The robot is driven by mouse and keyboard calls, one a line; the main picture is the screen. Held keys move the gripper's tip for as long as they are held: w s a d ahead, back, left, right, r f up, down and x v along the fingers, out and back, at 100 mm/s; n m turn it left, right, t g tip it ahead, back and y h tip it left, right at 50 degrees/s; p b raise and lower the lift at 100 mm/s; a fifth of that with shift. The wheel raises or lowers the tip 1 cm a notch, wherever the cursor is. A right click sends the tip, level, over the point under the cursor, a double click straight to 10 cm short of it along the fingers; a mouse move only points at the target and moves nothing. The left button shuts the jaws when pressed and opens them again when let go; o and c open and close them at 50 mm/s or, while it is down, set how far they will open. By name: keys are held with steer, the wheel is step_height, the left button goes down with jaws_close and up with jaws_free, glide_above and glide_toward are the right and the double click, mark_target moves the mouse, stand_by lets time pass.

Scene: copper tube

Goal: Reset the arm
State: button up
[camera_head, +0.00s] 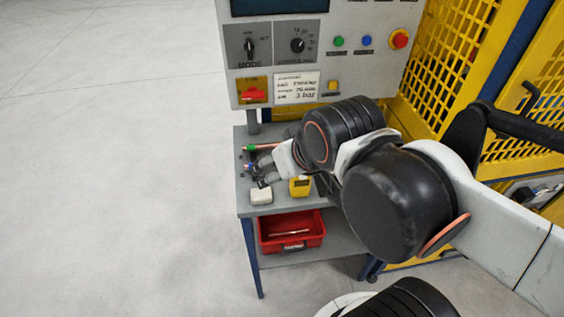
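My arm reaches in from the right, and its black-capped joints cover much of the right half of the view. My gripper (262,176) is low over the grey table (262,209), near its left side. It is small and partly hidden by my arm, so I cannot tell whether its fingers are open or shut. A copper tube with a green band (250,148) lies at the back of the table, just beyond the gripper. A blue-banded piece (248,166) is close to the gripper's fingers; I cannot tell whether they touch.
A white block (261,195) and a yellow device (300,187) sit near the table's front edge. A red bin (292,231) is on the lower shelf. A control panel (310,75) rises behind the table. Yellow mesh fencing (445,60) stands right. The floor at left is clear.

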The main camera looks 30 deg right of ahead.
step_height(320, 180, down, 8)
steer(key=b, duration=0.7)
steer(key=shift+b, duration=0.4)
steer(key=shift+o, duration=0.6)
steer(key=shift+r, duration=0.1)
